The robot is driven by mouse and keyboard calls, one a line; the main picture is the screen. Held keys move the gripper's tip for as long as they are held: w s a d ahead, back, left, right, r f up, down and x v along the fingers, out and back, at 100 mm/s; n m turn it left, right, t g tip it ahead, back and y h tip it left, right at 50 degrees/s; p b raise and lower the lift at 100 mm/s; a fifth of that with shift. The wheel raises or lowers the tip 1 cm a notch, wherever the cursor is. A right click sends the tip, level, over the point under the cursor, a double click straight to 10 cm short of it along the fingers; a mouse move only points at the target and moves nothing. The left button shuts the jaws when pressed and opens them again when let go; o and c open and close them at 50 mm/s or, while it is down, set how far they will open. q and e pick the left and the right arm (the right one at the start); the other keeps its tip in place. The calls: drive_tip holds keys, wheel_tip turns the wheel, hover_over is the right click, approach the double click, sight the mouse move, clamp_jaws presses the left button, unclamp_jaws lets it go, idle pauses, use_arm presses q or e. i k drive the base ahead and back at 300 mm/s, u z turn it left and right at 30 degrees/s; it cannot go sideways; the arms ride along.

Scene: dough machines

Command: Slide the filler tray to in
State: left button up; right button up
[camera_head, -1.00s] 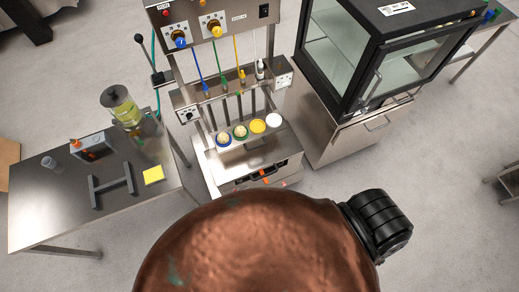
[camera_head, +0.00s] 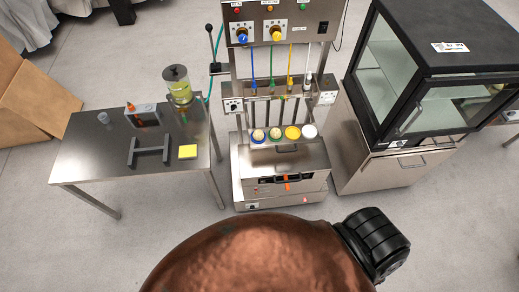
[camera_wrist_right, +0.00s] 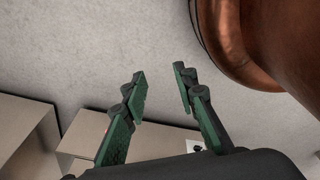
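The filler machine (camera_head: 283,100) stands upright in the middle of the head view. Its tray (camera_head: 268,146) sits low at the front and carries a row of several round cups with blue, green, yellow and white rims. Coloured tubes run down above the cups. A dark handle with an orange part (camera_head: 286,178) is on the front panel below the tray. My right gripper (camera_wrist_right: 160,77) is open and empty in the right wrist view, above the floor and apart from the machine. My left gripper is out of view, and neither gripper shows in the head view.
A steel table (camera_head: 85,160) at the left holds a dark H-shaped stand (camera_head: 150,151), a yellow block (camera_head: 187,151) and a yellow-filled container (camera_head: 178,86). A glass-doored cabinet (camera_head: 425,75) stands close on the machine's right. Floor in front of the machine is clear.

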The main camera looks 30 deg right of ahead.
sight(285, 139)
drive_tip(key=u, duration=0.55)
drive_tip(key=i, duration=0.75)
drive_tip(key=z, duration=1.4)
